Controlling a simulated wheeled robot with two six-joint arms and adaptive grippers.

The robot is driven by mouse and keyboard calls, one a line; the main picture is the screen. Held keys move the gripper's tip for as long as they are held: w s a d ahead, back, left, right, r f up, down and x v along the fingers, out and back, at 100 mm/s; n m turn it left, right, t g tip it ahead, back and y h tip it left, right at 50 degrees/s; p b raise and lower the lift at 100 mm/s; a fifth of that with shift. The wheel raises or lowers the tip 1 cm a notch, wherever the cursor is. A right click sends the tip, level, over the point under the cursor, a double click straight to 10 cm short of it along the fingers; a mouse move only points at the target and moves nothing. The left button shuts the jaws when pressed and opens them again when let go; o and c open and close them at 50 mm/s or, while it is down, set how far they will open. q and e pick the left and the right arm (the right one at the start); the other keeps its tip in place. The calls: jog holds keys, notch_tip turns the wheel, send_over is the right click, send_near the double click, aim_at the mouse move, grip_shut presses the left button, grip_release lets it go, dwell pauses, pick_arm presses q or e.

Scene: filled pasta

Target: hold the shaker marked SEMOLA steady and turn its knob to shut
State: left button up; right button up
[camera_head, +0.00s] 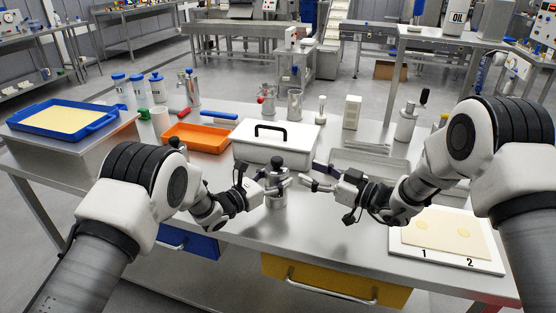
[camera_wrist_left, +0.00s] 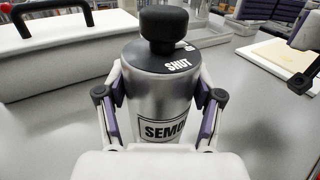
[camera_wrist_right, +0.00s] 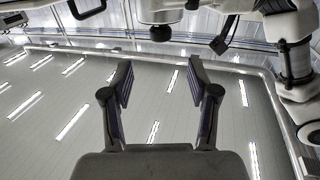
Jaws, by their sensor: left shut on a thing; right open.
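The SEMOLA shaker (camera_head: 277,197) is a metal cylinder with a black knob (camera_head: 277,162), upright at the table's front middle. In the left wrist view its label (camera_wrist_left: 163,131) is partly cut off. The word SHUT (camera_wrist_left: 178,66) shows on its dark top below the knob (camera_wrist_left: 164,25); another marking is mostly hidden behind the knob. My left gripper (camera_head: 268,181) is shut around the shaker's body, one finger on each side. My right gripper (camera_head: 308,178) is open and empty, just right of the shaker. In the right wrist view a dark knob shape (camera_wrist_right: 160,33) lies beyond its open fingers (camera_wrist_right: 160,80).
A white lidded box (camera_head: 290,140) with a black handle stands close behind the shaker. An orange tray (camera_head: 190,146) lies behind left. A white board (camera_head: 480,265) with a dough sheet lies at the front right. A grey tray (camera_head: 365,163) sits behind my right gripper.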

aim_at(282, 162)
jog(key=x, duration=1.1)
grip_shut()
